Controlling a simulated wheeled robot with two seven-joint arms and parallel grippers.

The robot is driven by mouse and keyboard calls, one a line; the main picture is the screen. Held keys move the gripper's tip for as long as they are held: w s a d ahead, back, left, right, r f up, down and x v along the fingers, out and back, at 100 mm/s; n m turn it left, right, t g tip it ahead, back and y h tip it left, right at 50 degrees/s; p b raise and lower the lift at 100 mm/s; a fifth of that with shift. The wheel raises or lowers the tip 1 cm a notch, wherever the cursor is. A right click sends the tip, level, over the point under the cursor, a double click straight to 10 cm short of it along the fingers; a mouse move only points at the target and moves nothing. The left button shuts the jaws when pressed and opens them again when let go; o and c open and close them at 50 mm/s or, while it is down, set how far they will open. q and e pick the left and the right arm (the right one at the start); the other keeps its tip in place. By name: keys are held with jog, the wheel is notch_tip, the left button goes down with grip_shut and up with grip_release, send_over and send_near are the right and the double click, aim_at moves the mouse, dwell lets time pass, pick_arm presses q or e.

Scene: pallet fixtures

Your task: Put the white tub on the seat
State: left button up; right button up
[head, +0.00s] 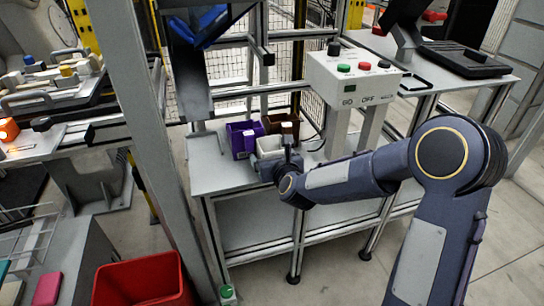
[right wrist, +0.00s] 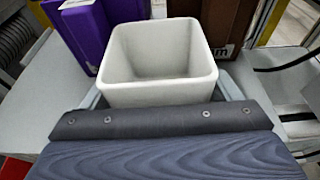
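The white tub (head: 270,146) is an open-topped, square tub on or just above the grey table, in front of a purple tub (head: 243,138) and a brown tub (head: 283,124). My right gripper (head: 284,160) is at the near side of the white tub. In the right wrist view the white tub (right wrist: 162,62) looks empty, and grey finger parts show at its left and right sides. Whether they touch it is unclear, and its base is hidden. I cannot make out a distinct seat. My left gripper is not in view.
A control box (head: 352,78) with buttons stands right of the tubs. A blue chute (head: 200,28) hangs above, at the back left. An upright grey post (head: 150,110) stands at the left. The table's front left (head: 215,178) is clear. A red bin (head: 140,282) is on the floor.

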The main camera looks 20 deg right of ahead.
jog(key=c, duration=0.9)
jog(key=shift+r, duration=0.1)
